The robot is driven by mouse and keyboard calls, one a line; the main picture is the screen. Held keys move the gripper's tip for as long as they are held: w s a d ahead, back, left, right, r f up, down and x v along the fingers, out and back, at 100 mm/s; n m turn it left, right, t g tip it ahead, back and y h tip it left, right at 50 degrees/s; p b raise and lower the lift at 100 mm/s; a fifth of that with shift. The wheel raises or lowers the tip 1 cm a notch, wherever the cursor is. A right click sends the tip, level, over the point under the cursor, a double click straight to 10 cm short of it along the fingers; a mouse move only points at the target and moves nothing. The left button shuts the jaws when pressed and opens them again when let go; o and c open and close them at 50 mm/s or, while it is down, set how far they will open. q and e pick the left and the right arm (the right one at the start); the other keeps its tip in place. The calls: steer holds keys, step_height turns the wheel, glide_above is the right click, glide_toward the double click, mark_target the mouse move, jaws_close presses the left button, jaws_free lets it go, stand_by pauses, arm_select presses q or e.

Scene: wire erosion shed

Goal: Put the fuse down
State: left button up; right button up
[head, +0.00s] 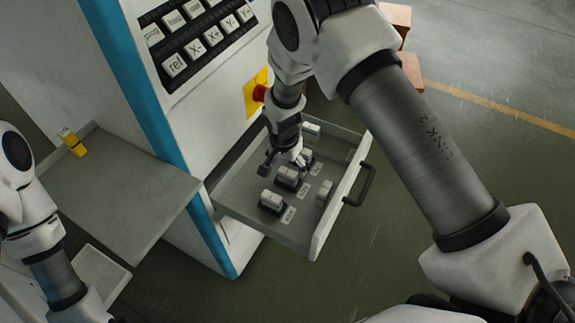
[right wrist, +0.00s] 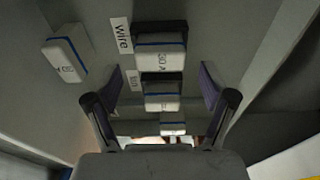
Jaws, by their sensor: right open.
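A drawer (head: 235,222) stands open under the machine's keypad. Three white fuses with dark bases sit in a row in it: a front one (head: 271,201), a middle one (head: 288,177) and a back one partly hidden by my gripper. My right gripper (head: 283,163) is open, pointing down over the row. In the right wrist view its fingers (right wrist: 162,82) stand apart on both sides of the middle fuse (right wrist: 162,100); I cannot tell whether they touch it. The front fuse (right wrist: 161,52) reads 30 A beside a "Wire" label. My left gripper is out of view.
A loose fuse (head: 325,190) lies near the drawer front, also in the right wrist view (right wrist: 66,58). Another white fuse (head: 311,130) lies at the drawer's far end. A grey shelf (head: 120,200) with a yellow object (head: 73,143) is left. A red button (head: 259,93) is above the drawer.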

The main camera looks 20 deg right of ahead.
mark_target(285, 184)
step_height(285, 184, up, 11)
steer(key=a, duration=0.1)
steer(key=shift+s, duration=0.45)
